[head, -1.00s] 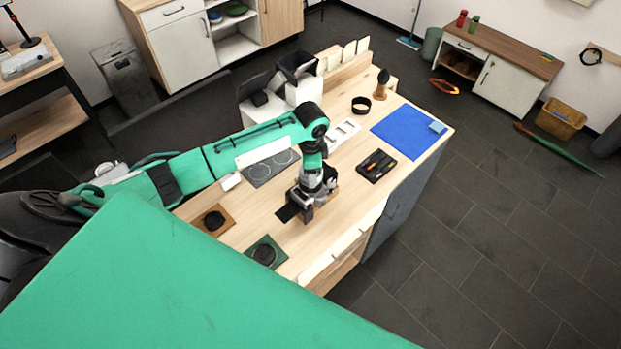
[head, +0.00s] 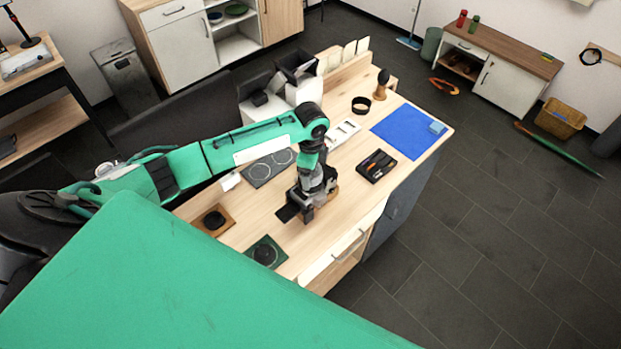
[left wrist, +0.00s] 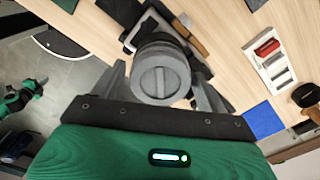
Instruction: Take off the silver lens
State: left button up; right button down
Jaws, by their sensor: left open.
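The silver lens (left wrist: 160,72) shows in the left wrist view as a grey ribbed cylinder with a round end face. Dark and wooden parts (left wrist: 190,35) lie behind it, and its seat is partly hidden. My left gripper (left wrist: 161,88) is open, with one finger on each side of the lens; I cannot tell whether either finger touches it. In the head view my left gripper (head: 305,207) hangs low over the front middle of the wooden table (head: 336,226), and the lens is not clearly visible there. My right gripper is not in view.
A brown pad (head: 227,211) and a green pad (head: 281,254), each with a round black piece, lie left of the gripper. A black tray (head: 376,166) lies to the right. A blue mat (head: 400,130) is at the far right, and a black ring (head: 361,105) stands behind.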

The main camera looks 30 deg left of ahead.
pick_arm(q)
jog(key=m, duration=1.1)
jog(key=c, duration=0.9)
jog(key=shift+c, duration=0.3)
jog(key=shift+n, duration=1.5)
jog(key=shift+n, duration=1.5)
